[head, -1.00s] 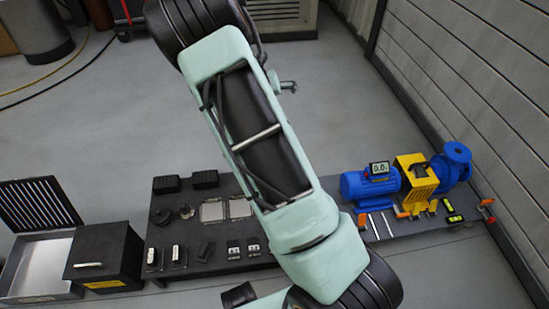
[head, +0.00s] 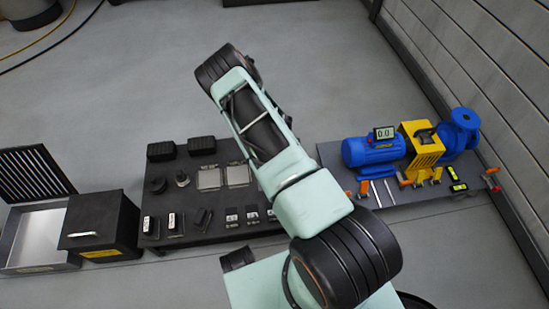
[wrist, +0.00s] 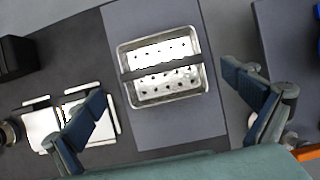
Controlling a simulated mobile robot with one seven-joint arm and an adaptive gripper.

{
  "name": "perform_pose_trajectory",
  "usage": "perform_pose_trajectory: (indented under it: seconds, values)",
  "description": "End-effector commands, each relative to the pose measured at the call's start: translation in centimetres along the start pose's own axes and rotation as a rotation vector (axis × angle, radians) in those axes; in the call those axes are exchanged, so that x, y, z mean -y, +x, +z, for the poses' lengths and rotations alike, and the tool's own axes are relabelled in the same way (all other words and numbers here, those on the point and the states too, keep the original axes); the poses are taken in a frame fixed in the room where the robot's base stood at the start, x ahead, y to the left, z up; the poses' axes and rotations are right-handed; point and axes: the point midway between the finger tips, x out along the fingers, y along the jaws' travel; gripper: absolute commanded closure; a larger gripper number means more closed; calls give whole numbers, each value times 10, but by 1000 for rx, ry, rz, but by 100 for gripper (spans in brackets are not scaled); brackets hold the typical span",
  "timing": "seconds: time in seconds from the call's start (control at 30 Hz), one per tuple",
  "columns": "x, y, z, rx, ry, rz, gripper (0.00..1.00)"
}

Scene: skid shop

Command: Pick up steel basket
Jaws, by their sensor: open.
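The steel basket (wrist: 155,93) is a shallow perforated metal tray with a dark bar across its middle, lying on a grey mat in the wrist view. My gripper (wrist: 164,86) is open in the wrist view, its two fingers spread wide to the left and right of the basket. The basket appears between the fingers and slightly beyond them; nothing is held. In the head view my arm covers that part of the table, and neither basket nor gripper can be made out.
Flat square plates (head: 209,178) and black blocks (head: 161,151) lie on the dark table left of my arm. A blue pump (head: 373,151) with a yellow guard (head: 423,150) stands to the right. A black box (head: 99,227) and an open metal case (head: 38,236) are at far left.

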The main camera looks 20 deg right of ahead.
Motion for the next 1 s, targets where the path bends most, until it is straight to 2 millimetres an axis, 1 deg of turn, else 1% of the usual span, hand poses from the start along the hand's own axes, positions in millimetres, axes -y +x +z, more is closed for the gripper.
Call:
perform_pose_trajectory:
  seconds: [0.03, 0.17, 0.4, 0.5, 0.77, 0.8, 0.87, 1.0]
  values:
    - [0, 7, -1, 0, 1, 0, 0]
    - [0, 14, 0, 1, 0, 0, 0]
    - [1, 50, -4, 1, 1, 0, 0]
    - [1, 59, -4, 0, 0, -1, 0]
    - [0, 61, -3, 1, -1, -1, 0]
    - [0, 61, -3, 1, -1, -1, 1]
    - [0, 61, -3, 1, -1, -1, 8]
    - [0, 61, -3, 1, -1, -1, 23]
